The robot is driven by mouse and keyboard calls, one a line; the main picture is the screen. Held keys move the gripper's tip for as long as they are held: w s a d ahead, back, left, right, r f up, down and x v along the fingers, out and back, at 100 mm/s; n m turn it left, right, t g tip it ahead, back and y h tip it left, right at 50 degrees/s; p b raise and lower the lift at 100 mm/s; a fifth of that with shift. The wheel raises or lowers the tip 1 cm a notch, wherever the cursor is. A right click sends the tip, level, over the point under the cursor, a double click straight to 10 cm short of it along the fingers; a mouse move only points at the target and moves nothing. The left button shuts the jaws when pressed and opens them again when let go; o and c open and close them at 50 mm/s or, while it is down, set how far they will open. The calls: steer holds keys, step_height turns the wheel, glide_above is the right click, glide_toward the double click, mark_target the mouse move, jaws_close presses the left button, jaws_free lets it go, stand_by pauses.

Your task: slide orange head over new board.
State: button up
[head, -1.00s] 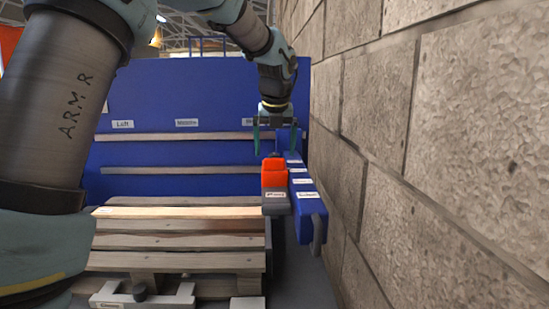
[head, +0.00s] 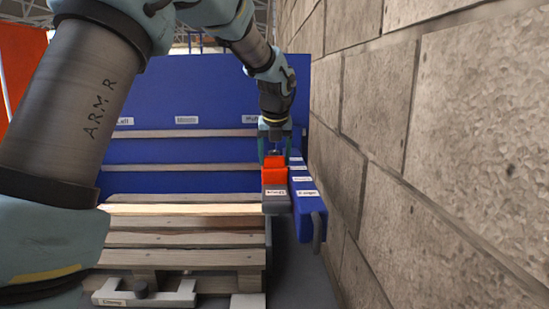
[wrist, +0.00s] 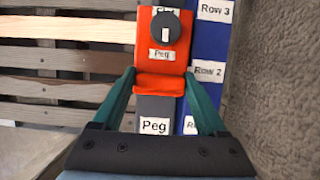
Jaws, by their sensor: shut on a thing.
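The orange head (head: 274,170) sits on a grey carriage (head: 276,198) at the right end of the pallet, beside the blue rail. My gripper (wrist: 160,78) is shut on the orange head, one green finger on each side. In the head view my gripper (head: 274,140) comes down from above, behind the head. A paler, fresh-looking board (head: 180,209) lies across the pallet to the left, at about the head's level; it also shows in the wrist view (wrist: 65,32).
The blue rail (head: 306,205) carries row labels and stands close to the block wall (head: 440,130) on the right. Older slats of the pallet (head: 180,257) lie nearer. A grey clamp (head: 145,295) is at the front left. A blue panel (head: 185,180) stands behind.

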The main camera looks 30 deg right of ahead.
jaws_close()
steer(key=shift+r, duration=0.1)
stand_by(0.4)
